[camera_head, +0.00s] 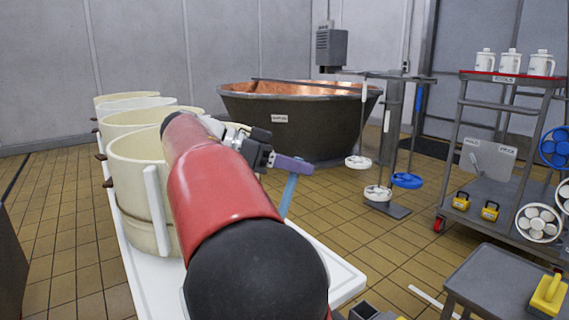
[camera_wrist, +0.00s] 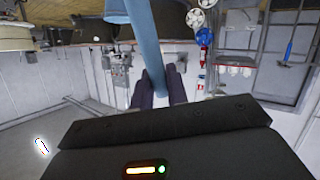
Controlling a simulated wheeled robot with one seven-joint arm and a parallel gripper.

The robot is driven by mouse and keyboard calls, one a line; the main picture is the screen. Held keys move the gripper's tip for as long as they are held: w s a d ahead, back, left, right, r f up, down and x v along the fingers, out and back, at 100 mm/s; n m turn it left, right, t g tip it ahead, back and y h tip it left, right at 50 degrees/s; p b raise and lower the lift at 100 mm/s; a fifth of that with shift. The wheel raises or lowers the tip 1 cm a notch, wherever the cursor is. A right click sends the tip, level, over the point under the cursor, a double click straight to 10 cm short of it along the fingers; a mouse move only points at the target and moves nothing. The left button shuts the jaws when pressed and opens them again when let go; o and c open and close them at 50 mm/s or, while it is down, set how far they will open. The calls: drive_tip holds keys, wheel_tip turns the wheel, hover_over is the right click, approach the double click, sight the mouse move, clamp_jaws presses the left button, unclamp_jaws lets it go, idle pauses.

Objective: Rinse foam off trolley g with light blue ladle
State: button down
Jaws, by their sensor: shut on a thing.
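My gripper (camera_head: 298,166) has purple fingers and is shut on the light blue ladle (camera_head: 289,194). The ladle's handle slants down from the fingers, above the white trolley bed. In the wrist view, the ladle (camera_wrist: 148,40) passes between the two dark fingers (camera_wrist: 159,90) and widens toward the top edge. Its far end is cut off there. The white trolley (camera_head: 335,277) carries a row of cream tubs (camera_head: 143,160) on the left. No letter g is readable on any trolley, so I cannot tell which one it is. I cannot make out foam.
A copper-lined vat (camera_head: 300,125) stands at the back. Right of it is a stand (camera_head: 392,207) with white and blue round-ended tools. A grey tool trolley (camera_head: 480,195) holds white jugs (camera_head: 510,62). A grey table (camera_head: 495,280) with a yellow-handled item (camera_head: 548,296) is front right.

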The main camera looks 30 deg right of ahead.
drive_tip(key=w+d+f+n+y+p, duration=0.1)
drive_tip(key=d+f+n+y+p, duration=0.2)
drive_tip(key=d+f+y+p, duration=0.6)
drive_tip(key=d+f+n+y, duration=0.1)
drive_tip(key=d+f+y, duration=0.1)
drive_tip(key=d+f, duration=0.3)
drive_tip(key=w+d+f+n+y, duration=0.1)
drive_tip(key=d+f, duration=0.4)
drive_tip(key=f, duration=0.7)
drive_tip(key=shift+d+f+y, duration=0.15)
drive_tip(key=shift+f+y, duration=0.2)
drive_tip(key=shift+y, duration=0.05)
